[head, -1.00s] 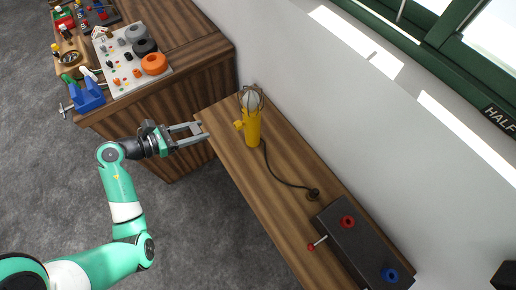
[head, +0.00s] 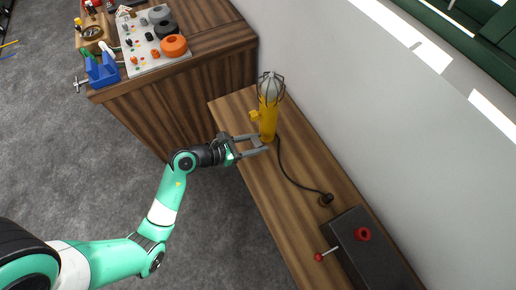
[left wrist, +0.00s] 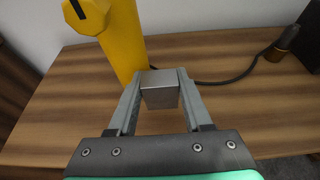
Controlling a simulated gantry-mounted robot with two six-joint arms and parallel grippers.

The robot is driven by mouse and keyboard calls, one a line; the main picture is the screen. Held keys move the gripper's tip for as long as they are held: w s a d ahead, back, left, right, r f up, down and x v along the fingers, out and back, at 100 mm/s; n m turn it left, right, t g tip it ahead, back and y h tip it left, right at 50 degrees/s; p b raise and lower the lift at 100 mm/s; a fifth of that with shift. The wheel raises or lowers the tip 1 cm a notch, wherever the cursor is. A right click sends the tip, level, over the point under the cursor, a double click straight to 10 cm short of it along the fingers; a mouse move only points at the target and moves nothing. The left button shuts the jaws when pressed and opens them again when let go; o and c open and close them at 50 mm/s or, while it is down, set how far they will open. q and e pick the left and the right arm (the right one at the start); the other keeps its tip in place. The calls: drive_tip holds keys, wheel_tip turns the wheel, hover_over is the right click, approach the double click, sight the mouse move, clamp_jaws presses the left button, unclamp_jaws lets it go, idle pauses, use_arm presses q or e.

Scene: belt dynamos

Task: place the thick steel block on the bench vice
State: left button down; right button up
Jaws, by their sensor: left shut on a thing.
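My left gripper (head: 258,145) is over the narrow wooden bench, close to the yellow lamp. In the left wrist view it is shut on the thick steel block (left wrist: 160,92), a plain grey block between the fingertips. A blue object with a metal T-bar (head: 102,72), which looks like the bench vice, is at the near left corner of the other wooden bench. Green and white parts stick up at it. My left gripper is well to its right. My right gripper is not in view.
The yellow lamp (head: 268,118) with a wire cage stands beside the gripper; its black cable runs along the narrow bench (head: 262,190). A dark control box (head: 372,255) with a red-knobbed lever lies farther along. A white board (head: 150,55) holds tape rolls and small parts.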

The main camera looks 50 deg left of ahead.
use_arm(q)
drive_tip(key=f+b, duration=0.3)
drive_tip(key=f, duration=0.1)
drive_tip(key=shift+w+d, duration=0.15)
drive_tip(key=shift+d, duration=0.15)
drive_tip(key=shift+r, duration=0.15)
drive_tip(key=shift+c, duration=1.6)
unclamp_jaws()
